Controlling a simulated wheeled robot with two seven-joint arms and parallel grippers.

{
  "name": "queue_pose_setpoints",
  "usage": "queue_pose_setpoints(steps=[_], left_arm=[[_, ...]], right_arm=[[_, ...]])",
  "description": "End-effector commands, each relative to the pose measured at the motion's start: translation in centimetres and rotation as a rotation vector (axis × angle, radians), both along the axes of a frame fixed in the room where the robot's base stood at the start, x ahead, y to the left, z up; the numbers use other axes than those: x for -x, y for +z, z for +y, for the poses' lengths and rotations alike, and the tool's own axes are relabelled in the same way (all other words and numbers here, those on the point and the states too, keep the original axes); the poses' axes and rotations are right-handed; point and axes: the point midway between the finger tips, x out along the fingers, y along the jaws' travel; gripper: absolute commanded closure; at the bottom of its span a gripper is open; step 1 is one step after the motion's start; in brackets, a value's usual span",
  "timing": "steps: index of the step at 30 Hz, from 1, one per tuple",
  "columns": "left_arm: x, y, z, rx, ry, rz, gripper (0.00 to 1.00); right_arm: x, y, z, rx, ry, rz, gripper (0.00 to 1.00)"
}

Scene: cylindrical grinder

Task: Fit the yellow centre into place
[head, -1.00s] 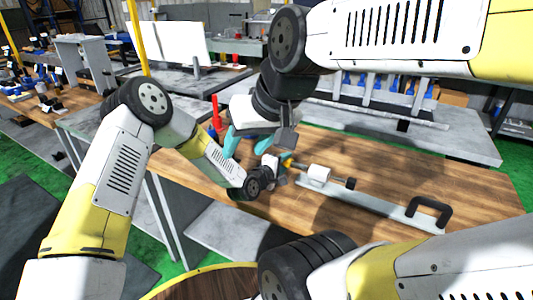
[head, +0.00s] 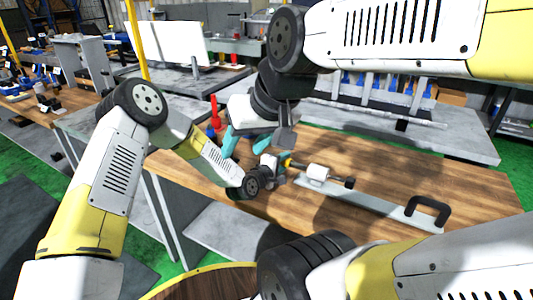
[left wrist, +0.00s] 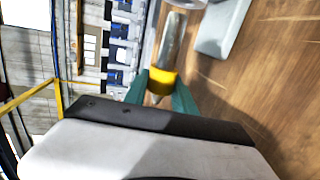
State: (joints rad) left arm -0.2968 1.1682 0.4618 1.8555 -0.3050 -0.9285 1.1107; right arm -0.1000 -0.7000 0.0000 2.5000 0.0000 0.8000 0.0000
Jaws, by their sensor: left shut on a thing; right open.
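The yellow centre (left wrist: 162,78) has a yellow band, a pointed tip and a bright metal shank. My left gripper (left wrist: 161,92) is shut on it at the band, with the tip towards my wrist. The shank runs up to a pale round housing (left wrist: 185,4) at the top edge of the wrist view; I cannot tell how far it is inside. In the head view, my left gripper (head: 281,165) is left of the white housing (head: 317,174), in line with it, and a bit of the yellow centre (head: 288,163) shows. My right gripper (head: 246,142) is open, behind and left.
The housing sits on a grey rail (head: 375,197) with a black handle (head: 430,211) on the wooden table (head: 460,185). A dark knob (head: 349,183) is at its right end. Red and blue items (head: 214,120) stand behind my right gripper. The table's right part is clear.

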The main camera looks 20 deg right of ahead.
Motion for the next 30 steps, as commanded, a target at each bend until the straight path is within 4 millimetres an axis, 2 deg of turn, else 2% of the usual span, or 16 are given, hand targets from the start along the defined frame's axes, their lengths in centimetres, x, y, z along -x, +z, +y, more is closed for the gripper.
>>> queue_pose_setpoints(steps=[14, 30], left_arm=[[0.0, 0.2, -0.1, 0.003, 0.0, -0.003, 1.0], [1.0, 0.2, -0.8, 0.004, 0.0, -0.004, 1.0]], right_arm=[[0.0, 0.0, 0.0, 0.0, 0.0, 0.0, 0.49], [0.0, 0.0, 0.0, 0.0, 0.0, 0.0, 0.49]])
